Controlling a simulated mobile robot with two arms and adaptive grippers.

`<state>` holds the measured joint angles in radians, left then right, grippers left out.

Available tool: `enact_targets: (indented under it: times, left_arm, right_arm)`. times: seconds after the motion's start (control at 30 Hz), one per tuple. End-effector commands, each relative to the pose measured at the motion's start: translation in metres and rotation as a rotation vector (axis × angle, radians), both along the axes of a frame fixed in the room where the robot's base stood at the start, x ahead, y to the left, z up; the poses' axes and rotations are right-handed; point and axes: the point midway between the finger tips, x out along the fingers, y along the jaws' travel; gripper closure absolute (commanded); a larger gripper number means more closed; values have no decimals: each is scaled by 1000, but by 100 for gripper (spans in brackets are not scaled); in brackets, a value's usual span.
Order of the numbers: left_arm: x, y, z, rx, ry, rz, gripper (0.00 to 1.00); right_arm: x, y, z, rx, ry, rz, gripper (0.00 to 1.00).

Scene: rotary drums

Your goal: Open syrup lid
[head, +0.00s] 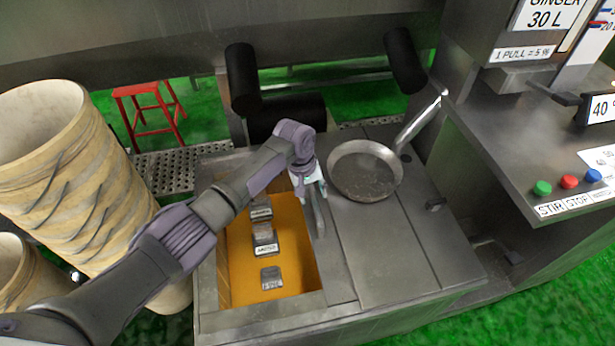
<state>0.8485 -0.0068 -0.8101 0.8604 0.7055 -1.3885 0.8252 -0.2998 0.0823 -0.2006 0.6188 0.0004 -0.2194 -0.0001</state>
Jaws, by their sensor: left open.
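The syrup tank is a grey metal box with a rectangular opening at its left, through which orange syrup (240,275) shows. A flat grey lid panel (338,262) lies along the right side of the opening, with an upright metal handle (319,218) near its left edge. My left arm reaches in from the left across the opening. My left gripper (312,193) is open at the top of this handle; the wrist partly hides the fingers, and I cannot tell whether they touch it. My right gripper is not in view.
Several small labelled blocks (265,243) show in the opening. A round metal pan (365,172) sits on the tank top at the right. Tall tan drums (75,170) stand at the left, a red stool (148,108) behind. A control console (550,170) stands at the right.

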Motion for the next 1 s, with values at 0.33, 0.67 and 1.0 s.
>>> enact_targets:
  times: [0.33,0.67,1.0]
  left_arm:
    - [-2,14,72,-1,-4,0,52]
    - [-4,19,96,0,-1,0,52]
    - [-4,19,96,0,-1,0,52]
  right_arm:
    - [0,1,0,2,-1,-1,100]
    - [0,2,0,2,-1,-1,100]
    - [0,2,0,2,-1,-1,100]
